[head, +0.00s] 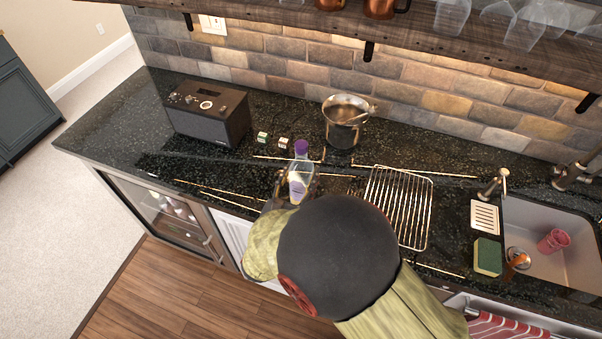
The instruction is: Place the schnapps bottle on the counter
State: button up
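The schnapps bottle (300,172), pale with a purple cap and purplish label, is upright near the front middle of the dark stone counter (110,110). My gripper (301,186) is around its lower part, one finger on each side, and looks shut on it. My arm hides the bottle's base, so I cannot tell whether it touches the counter.
A black speaker (209,115) stands left, with two small boxes (272,140) and a metal pot (343,123) behind the bottle. A wire rack (399,207) lies right, before a sponge (487,257) and sink (570,215). The left counter end is clear.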

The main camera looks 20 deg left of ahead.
jog(key=o, duration=0.3)
jog(key=shift+r, duration=0.25)
jog(key=s+p, duration=0.1)
jog(key=s, duration=1.1)
jog(key=shift+a+p, duration=0.3)
jog(key=shift+a, duration=0.15)
jog(key=shift+f, duration=0.1)
